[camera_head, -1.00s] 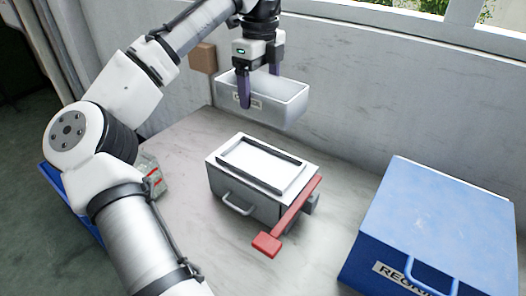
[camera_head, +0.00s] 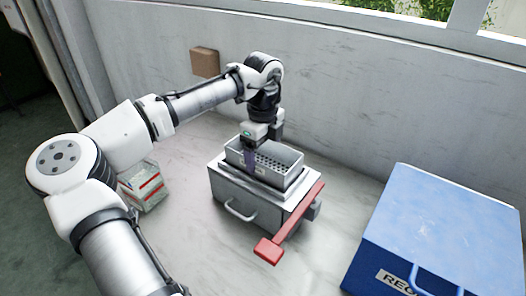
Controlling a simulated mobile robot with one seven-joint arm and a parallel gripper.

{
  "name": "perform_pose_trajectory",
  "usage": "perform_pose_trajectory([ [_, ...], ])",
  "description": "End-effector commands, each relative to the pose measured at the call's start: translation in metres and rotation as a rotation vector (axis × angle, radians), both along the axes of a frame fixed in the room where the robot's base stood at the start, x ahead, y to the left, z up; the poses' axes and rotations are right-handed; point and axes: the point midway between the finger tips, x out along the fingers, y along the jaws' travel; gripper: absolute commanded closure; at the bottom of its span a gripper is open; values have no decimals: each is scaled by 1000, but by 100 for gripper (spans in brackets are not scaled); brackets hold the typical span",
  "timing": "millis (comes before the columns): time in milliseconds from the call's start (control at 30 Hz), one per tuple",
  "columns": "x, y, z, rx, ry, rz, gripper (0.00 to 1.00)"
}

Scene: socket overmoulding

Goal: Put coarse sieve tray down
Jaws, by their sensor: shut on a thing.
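The coarse sieve tray (camera_head: 290,176) is a light grey open box with a perforated floor. It sits level at the top of the grey metal box (camera_head: 235,193), within or just above the dark frame there; I cannot tell if it bears fully on it. My gripper (camera_head: 262,155) points down and is shut on the tray's left part, with a purple finger in front of the near wall. The other finger is mostly hidden. A label on the near wall is partly covered by the finger.
A red lever (camera_head: 288,226) runs along the box's right side. A blue bin (camera_head: 440,215) with a handle stands at right. A brown block (camera_head: 205,62) is on the wall. The tabletop in front is clear.

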Motion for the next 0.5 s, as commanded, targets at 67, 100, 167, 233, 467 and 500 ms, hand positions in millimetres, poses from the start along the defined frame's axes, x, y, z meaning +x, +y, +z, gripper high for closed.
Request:
perform_pose_trajectory([
  [67, 0, 0, 1, -1, -1, 0, 44],
  [100, 0, 0, 1, -1, -1, 0, 44],
  [167, 0, 0, 1, -1, -1, 0, 44],
  [233, 0, 0, 0, -1, 1, -1, 44],
  [467, 0, 0, -3, -1, 1, -1, 0],
  [500, 0, 0, -3, -1, 1, -1, 0],
])
